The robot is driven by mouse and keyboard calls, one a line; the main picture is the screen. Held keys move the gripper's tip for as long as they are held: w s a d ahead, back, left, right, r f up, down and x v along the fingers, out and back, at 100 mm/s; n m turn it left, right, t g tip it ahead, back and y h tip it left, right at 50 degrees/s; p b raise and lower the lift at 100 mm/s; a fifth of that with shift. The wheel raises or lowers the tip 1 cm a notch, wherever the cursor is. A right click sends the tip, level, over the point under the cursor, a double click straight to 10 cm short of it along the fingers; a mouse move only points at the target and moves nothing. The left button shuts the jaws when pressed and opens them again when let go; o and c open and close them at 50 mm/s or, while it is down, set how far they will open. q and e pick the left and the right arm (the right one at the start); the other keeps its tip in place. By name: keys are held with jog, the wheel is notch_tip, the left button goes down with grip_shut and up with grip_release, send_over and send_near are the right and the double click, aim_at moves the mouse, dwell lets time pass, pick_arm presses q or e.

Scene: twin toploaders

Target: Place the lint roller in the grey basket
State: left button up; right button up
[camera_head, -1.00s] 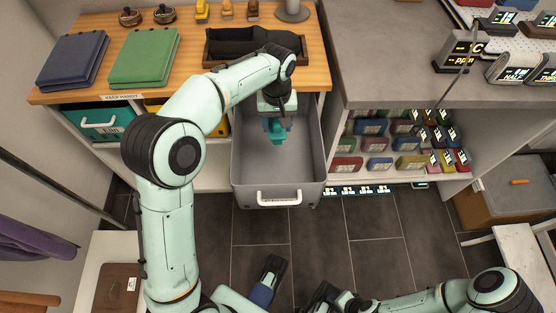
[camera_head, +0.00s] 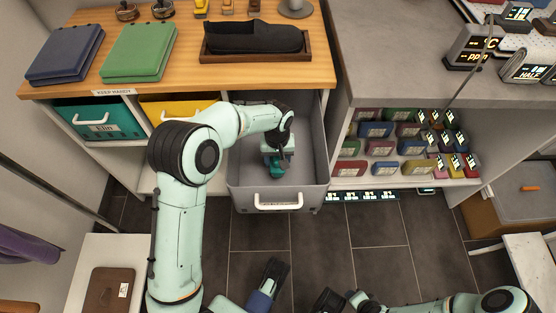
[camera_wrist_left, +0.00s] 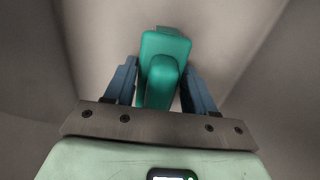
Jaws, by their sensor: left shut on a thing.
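The lint roller, a teal block-like thing (camera_wrist_left: 164,60), is between the two blue fingers of my left gripper (camera_wrist_left: 158,82) in the left wrist view. My left gripper (camera_head: 275,152) is shut on it and reaches down inside the grey basket (camera_head: 236,183). The basket is pulled out below the wooden top, with a white handle on its front. The roller's teal end (camera_head: 275,168) shows low over the basket floor; I cannot tell whether it touches. My right arm lies along the bottom edge in the head view, and its jaw state is unclear.
A teal basket (camera_head: 97,120) and a yellow basket (camera_head: 178,107) sit left of the grey one. A wooden tray (camera_head: 256,59) with dark cloth is on the top above it. Shelves of coloured boxes (camera_head: 375,130) stand to the right. The grey basket's floor looks otherwise clear.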

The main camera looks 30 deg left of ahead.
pick_arm(q)
jog(key=shift+f, duration=0.3)
pick_arm(e)
jog(key=shift+w+d+f, duration=0.1)
pick_arm(q)
jog(key=shift+f, duration=0.1)
jog(key=o, duration=1.2)
jog(key=shift+f, duration=0.1)
pick_arm(e)
jog(key=shift+w, duration=0.1)
pick_arm(q)
notch_tip(320, 180, up, 12)
jog(key=p, duration=0.3)
jog(key=shift+r, duration=0.25)
pick_arm(e)
jog(key=s+a+r+g, duration=0.1)
jog(key=s+a+r, duration=0.1)
jog(key=s+r, duration=0.1)
jog(key=shift+s+a+r+y, duration=0.15)
jog(key=shift+s+y, duration=0.15)
jog(key=shift+s, duration=0.55)
